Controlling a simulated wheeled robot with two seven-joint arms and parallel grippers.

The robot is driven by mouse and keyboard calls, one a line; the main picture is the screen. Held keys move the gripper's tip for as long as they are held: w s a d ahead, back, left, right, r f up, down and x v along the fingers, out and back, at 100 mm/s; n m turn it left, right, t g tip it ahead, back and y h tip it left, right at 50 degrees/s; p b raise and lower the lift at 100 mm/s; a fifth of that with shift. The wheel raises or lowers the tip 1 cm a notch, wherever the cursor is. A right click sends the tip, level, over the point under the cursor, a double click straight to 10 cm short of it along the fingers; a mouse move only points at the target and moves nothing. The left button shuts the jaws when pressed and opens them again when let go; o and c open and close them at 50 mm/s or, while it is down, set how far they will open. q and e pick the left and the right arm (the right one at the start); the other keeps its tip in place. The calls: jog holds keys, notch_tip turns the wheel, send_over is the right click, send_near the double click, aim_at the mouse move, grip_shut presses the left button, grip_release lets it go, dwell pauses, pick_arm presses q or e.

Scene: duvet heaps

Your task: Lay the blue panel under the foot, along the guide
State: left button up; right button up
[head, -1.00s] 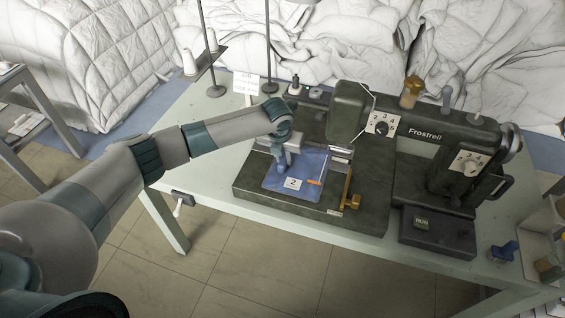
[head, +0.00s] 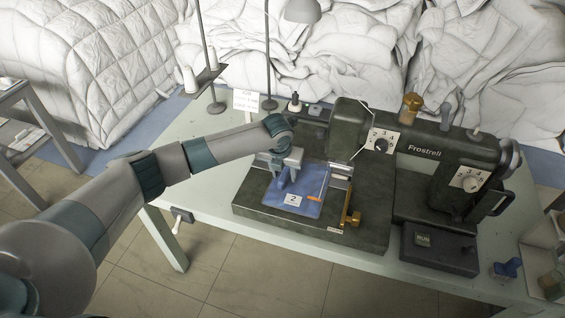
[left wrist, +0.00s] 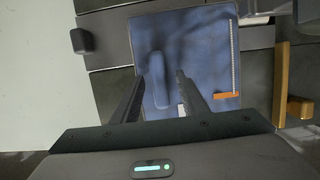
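The blue panel (head: 279,199), with a white label marked 2, lies flat on the machine's dark bed. It also shows in the left wrist view (left wrist: 205,50), with a raised blue ridge (left wrist: 160,85). My left gripper (head: 288,178) is over the panel. In the left wrist view its fingers (left wrist: 169,68) stand apart on either side of the ridge, with a gap visible on the right. The metal foot area (head: 340,171) is at the panel's far right corner; whether the panel is under it is unclear. A brass guide (head: 351,212) stands right of the panel, apart from it. My right gripper is not visible.
The dark Frostrell machine (head: 425,152) stands right of the panel, with a RUN box (head: 438,249) in front. White duvets (head: 345,50) heap behind the table. The table's left part (head: 190,150) is mostly clear.

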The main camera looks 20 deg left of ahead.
pick_arm(q)
jog(key=b+v, duration=0.4)
jog(key=v, duration=1.3)
jog(key=shift+r, duration=0.15)
